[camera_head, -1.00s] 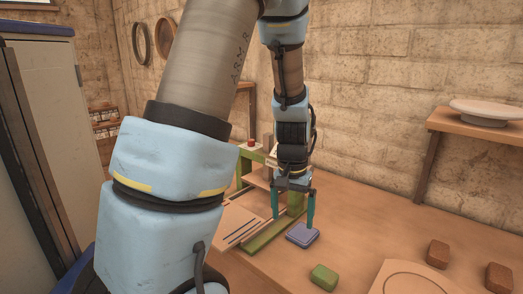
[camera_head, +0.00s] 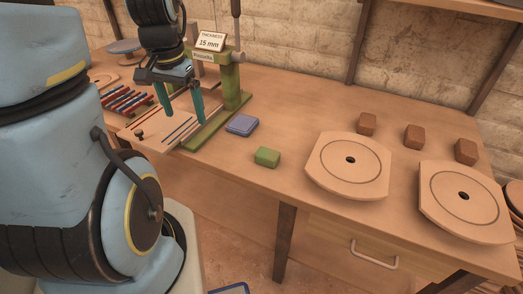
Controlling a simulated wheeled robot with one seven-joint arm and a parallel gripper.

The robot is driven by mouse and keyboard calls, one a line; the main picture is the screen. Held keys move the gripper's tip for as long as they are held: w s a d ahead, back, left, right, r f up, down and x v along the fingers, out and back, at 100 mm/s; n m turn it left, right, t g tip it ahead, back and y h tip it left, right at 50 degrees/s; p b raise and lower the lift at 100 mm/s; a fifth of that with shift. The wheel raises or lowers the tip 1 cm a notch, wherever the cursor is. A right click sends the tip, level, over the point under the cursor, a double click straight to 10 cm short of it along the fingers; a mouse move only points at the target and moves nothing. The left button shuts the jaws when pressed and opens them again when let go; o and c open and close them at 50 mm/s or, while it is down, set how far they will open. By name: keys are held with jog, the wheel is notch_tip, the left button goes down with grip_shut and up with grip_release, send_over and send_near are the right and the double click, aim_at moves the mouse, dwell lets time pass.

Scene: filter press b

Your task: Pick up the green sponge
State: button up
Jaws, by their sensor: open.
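The green sponge (camera_head: 267,157) is a small block lying on the wooden bench top (camera_head: 290,115), in front and to the right of a flat blue-purple block (camera_head: 242,124). Nothing touches the sponge. My gripper (camera_head: 183,115) points down with its two teal fingers apart and nothing between them. It is to the left of the sponge and farther back, over or in front of the green-framed press (camera_head: 228,85). How high it is above the bench I cannot tell.
Two round-marked wooden boards (camera_head: 347,165) (camera_head: 465,202) and several brown blocks (camera_head: 414,137) lie to the right. Red and blue rods (camera_head: 127,100) lie left of the press. The bench's front edge runs close to the sponge.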

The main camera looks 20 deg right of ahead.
jog(key=w+d+f+m+b, duration=0.1)
jog(key=d+f+m+b, duration=0.15)
jog(key=d+m, duration=0.3)
jog(key=w+d+f+m+b, duration=0.1)
jog(key=d+f+m, duration=0.2)
jog(key=d+m, duration=0.25)
jog(key=m+g+b, duration=0.1)
jog(key=m+b, duration=0.1)
jog(key=m, duration=0.7)
send_over(269, 153)
notch_tip(269, 153, down, 4)
notch_tip(269, 153, down, 10)
jog(key=p, duration=0.2)
jog(key=shift+f+p, duration=0.25)
jog(key=shift+p, duration=0.1)
jog(key=shift+c, duration=0.3)
grip_shut()
jog(key=shift+r+b, duration=1)
jog(key=shift+r, duration=4)
jog(key=c, duration=0.5)
grip_release()
jog(key=shift+c, duration=0.2)
jog(key=c, duration=0.7)
